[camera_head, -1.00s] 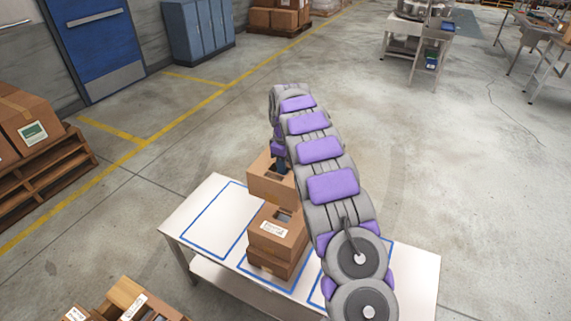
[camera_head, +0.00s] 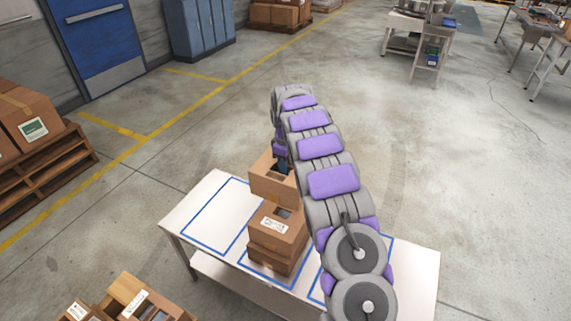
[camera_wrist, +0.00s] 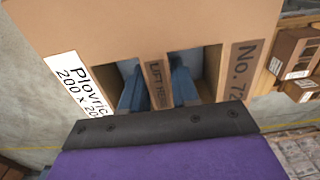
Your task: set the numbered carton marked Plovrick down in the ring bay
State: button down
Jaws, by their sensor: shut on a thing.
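The Plovrick carton (camera_head: 264,184) is brown and hangs from my gripper (camera_head: 283,166) beside a stack of cartons on the white table. In the wrist view the carton (camera_wrist: 130,25) shows a white label reading "Plovric", cut off, and a dark "No. 72" print. My gripper's blue fingers (camera_wrist: 157,88) go into two openings and are shut on the "LIFT HERE" strip between them. The table (camera_head: 215,262) has blue-outlined bays: an empty left one (camera_head: 212,218), a middle one holding the stack, and a right one mostly behind my arm. No ring mark is visible.
The stacked cartons (camera_head: 278,239), with a white label, stand close below and in front of the held carton. More cartons (camera_head: 140,298) lie at the lower left. A loaded pallet (camera_head: 45,170) stands at the left. The floor behind the table is open.

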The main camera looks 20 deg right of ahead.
jog(key=shift+d+f, duration=0.15)
jog(key=shift+d, duration=0.05)
jog(key=shift+f, duration=0.1)
notch_tip(320, 180, down, 11)
jog(key=shift+b, duration=0.3)
dwell(1.3)
jog(key=shift+f, duration=0.15)
dwell(0.4)
jog(key=c, duration=0.8)
grip_release()
jog(key=shift+a, duration=0.1)
jog(key=shift+o, duration=0.2)
